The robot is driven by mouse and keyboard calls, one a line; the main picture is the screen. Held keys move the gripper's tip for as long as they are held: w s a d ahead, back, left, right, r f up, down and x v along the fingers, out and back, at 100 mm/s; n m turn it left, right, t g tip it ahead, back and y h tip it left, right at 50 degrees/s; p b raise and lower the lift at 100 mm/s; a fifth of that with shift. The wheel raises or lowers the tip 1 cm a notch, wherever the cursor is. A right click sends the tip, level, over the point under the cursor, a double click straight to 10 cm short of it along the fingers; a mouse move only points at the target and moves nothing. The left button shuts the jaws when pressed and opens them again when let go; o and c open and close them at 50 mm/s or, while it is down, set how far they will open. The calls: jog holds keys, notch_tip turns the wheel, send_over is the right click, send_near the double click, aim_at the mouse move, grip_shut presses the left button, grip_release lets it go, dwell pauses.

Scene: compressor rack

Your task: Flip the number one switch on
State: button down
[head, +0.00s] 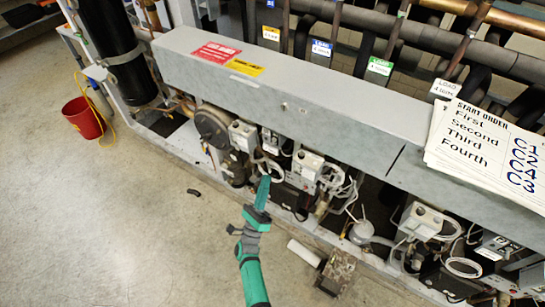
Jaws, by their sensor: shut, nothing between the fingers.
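Several light grey switch boxes sit on the compressors under the long grey beam: one at the left (243,134), one in the middle (308,164) and one at the right (421,221). I cannot read a number on any of them, and the switch levers are too small to make out, so I cannot tell which is number one. My gripper (264,187), teal and grey, is shut and empty.
A long grey beam (300,95) with red and yellow labels overhangs the compressors. A white start order sign (480,150) lies at the right. Loose cables and pipes crowd the rack. A red bucket (84,118) stands at the left. The concrete floor (120,230) at lower left is mostly clear.

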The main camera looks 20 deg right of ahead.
jog(key=shift+r, duration=0.1)
send_near(277, 142)
jog(key=x, duration=0.5)
jog(key=shift+a, duration=0.1)
dwell(0.5)
jog(key=shift+r+g, duration=0.15)
jog(key=shift+g, duration=0.15)
jog(key=shift+s+a, duration=0.1)
